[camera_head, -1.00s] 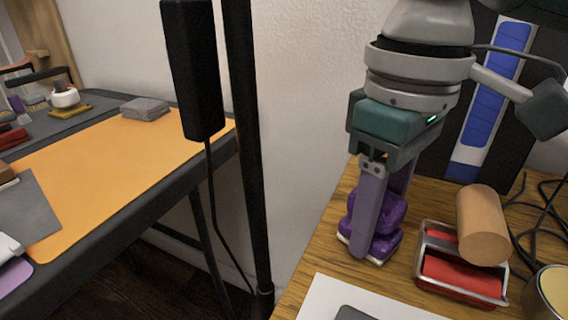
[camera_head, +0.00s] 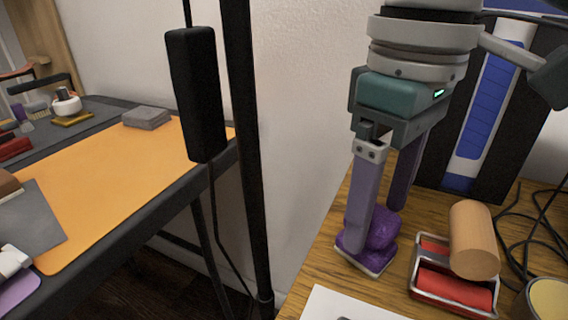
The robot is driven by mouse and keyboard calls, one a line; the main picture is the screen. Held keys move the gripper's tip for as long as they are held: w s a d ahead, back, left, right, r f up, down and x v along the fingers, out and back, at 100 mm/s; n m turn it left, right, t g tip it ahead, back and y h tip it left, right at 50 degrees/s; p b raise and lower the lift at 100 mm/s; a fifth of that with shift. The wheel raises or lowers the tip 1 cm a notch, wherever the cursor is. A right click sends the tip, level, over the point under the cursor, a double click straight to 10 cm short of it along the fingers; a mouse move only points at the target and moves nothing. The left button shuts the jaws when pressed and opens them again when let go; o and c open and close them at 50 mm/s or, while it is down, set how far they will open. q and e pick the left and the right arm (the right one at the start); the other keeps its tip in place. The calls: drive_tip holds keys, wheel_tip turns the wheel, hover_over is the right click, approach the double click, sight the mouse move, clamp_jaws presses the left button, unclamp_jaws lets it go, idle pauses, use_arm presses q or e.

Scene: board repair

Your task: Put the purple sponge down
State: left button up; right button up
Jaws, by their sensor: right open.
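The purple sponge (camera_head: 381,232) rests on the wooden table near its left edge, with a pale layer at its bottom. My right gripper (camera_head: 377,228) points down over it with its jaws apart. The near finger stands in front of the sponge and hides part of it. The far finger ends higher up, behind the sponge and to its right. I cannot tell whether either finger touches it. My left gripper is not in view.
A red tray (camera_head: 425,292) with a tan cylinder (camera_head: 474,240) stands right of the sponge. Black cables (camera_head: 527,215) and a can (camera_head: 548,298) lie further right. A white sheet (camera_head: 335,306) is in front. A black post (camera_head: 245,150) stands left, before an orange-matted table (camera_head: 120,185).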

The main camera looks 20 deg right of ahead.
sight(378, 213)
wheel_tip(378, 213, up, 8)
drive_tip(key=p, duration=0.2)
drive_tip(key=shift+f+p, duration=0.25)
drive_tip(key=shift+p, duration=0.05)
drive_tip(key=shift+r, duration=0.55)
drive_tip(key=shift+s, duration=0.1)
